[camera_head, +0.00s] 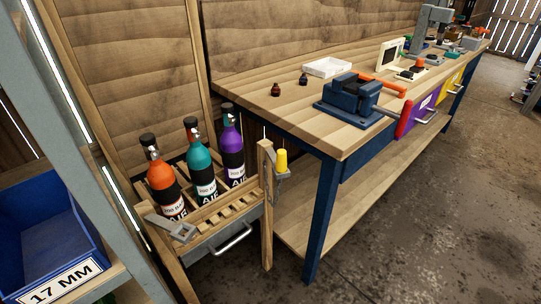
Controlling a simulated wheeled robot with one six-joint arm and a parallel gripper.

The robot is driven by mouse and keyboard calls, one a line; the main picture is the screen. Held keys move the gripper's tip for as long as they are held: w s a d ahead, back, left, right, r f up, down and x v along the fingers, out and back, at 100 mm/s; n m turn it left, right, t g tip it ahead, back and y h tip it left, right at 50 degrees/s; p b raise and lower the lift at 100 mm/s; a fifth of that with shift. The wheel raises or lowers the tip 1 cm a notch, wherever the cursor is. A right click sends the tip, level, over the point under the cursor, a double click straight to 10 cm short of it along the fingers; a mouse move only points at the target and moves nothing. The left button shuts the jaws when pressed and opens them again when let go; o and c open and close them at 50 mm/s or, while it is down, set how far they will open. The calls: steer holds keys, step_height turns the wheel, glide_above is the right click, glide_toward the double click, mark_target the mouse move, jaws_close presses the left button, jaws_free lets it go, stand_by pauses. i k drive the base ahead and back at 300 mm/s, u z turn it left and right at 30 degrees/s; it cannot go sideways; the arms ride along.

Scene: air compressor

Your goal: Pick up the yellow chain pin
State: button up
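A small yellow cylindrical piece (281,160), which looks like the yellow chain pin, stands upright at a grey metal bracket (280,177) on the right side of a wooden post (266,205). The post is at the front right corner of a wooden bottle rack (228,236). The yellow piece's upper part shows; its lower end is hidden in or behind the bracket. No chain can be made out. My gripper is not in view.
Orange (163,180), teal (201,169) and purple (232,150) bottles stand in the rack. Another grey bracket (171,228) is at its front left. The workbench (322,215) with a blue vise (353,98) is on the right. A blue bin (50,240) is at left. The floor at lower right is clear.

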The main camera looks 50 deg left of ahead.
mark_target(282, 165)
steer(key=u, duration=0.95)
steer(key=i, duration=0.85)
steer(key=u, duration=0.95)
